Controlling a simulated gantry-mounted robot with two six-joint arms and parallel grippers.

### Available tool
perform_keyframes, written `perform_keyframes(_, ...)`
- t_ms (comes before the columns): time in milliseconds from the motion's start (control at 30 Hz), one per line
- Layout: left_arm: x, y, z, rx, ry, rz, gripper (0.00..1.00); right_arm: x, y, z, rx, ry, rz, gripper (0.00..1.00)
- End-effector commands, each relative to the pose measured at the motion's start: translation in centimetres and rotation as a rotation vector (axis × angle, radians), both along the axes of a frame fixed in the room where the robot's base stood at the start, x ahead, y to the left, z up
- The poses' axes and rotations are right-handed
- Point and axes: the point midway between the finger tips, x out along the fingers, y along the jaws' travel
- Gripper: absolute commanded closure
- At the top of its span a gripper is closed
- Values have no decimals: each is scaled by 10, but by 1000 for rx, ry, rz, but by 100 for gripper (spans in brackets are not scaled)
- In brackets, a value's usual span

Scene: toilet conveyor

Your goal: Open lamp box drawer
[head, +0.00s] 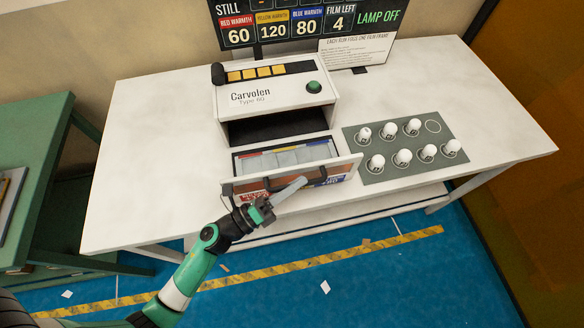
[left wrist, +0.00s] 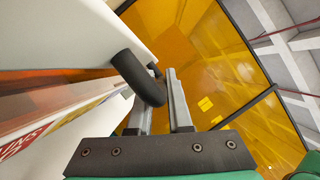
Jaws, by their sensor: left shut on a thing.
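The lamp box (head: 252,98), white and labelled Carvolen Type 60, stands on the white table. Its drawer (head: 346,164) is pulled out toward me below a dark opening, with pale contents and red, yellow and blue marks inside. A dark bar handle (head: 228,189) is on the drawer's front. My left gripper (head: 291,190) is at the drawer front, its fingers shut on the handle. In the left wrist view, the rounded dark handle (left wrist: 136,76) lies at the two grey fingers (left wrist: 174,98), partly hiding one. My right gripper is in neither view.
A grey-green mat (head: 400,169) with several white bulbs and one empty ring lies right of the drawer. A green table (head: 38,140) is at the left. The table's left part is clear.

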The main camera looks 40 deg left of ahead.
Motion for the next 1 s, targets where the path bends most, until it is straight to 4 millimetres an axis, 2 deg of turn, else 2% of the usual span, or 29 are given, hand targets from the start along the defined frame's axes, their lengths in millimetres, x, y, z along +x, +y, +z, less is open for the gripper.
perform_keyframes(467,-3,-4,0,-1,0,0,100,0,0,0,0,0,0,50)
perform_keyframes(500,-3,-4,0,-1,0,0,75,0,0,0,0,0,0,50)
perform_keyframes(533,-3,-4,0,-1,0,0,70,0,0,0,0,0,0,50)
perform_keyframes(1000,-3,-4,-1,-1,1,0,70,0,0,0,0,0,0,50)
